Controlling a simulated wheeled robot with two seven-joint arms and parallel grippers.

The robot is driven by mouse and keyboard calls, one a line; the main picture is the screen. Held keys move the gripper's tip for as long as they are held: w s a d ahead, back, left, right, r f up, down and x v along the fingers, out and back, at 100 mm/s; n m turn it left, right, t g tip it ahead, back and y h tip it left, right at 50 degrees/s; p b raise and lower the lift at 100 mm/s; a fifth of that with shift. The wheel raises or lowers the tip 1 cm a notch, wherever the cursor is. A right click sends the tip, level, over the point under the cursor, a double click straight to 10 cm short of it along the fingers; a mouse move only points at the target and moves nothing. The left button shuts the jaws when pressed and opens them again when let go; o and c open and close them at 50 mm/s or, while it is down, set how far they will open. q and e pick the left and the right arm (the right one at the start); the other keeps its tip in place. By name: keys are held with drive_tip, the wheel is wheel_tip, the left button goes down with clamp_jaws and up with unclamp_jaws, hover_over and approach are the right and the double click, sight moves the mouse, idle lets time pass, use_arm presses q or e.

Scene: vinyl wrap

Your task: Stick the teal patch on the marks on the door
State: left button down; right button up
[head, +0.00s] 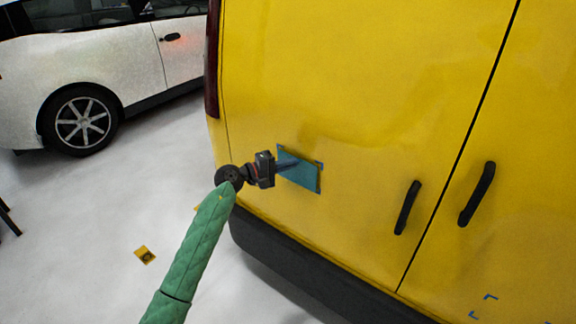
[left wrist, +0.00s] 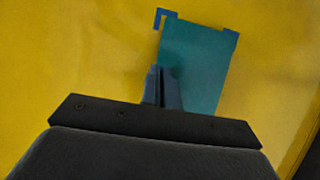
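The teal patch (head: 302,178) is flat against or very close to the lower part of the yellow door (head: 330,100). Blue corner marks show at its top corners in the left wrist view, one at the left (left wrist: 164,16) and one at the right (left wrist: 232,33). The patch (left wrist: 200,60) lies just inside the left one; its lower edge is hidden there by my gripper. My left gripper (head: 287,163) reaches the patch's left part. Its fingers (left wrist: 162,85) are close together and look shut on the patch. My right gripper is in neither view.
Two black handles, left (head: 407,207) and right (head: 477,193), stick out right of the patch. Other blue marks (head: 484,304) are at the lower right. The dark bumper (head: 290,275) juts out below. A white car (head: 110,60) stands at the left; a yellow floor card (head: 145,255) lies between.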

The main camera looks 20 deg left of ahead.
use_arm(q)
drive_tip(key=shift+w+d+b, duration=0.2)
drive_tip(key=shift+w+b, duration=0.25)
drive_tip(key=shift+w, duration=0.1)
idle(0.6)
drive_tip(key=shift+b, duration=0.7)
idle(2.7)
idle(0.4)
drive_tip(key=c, duration=1.6)
unclamp_jaws()
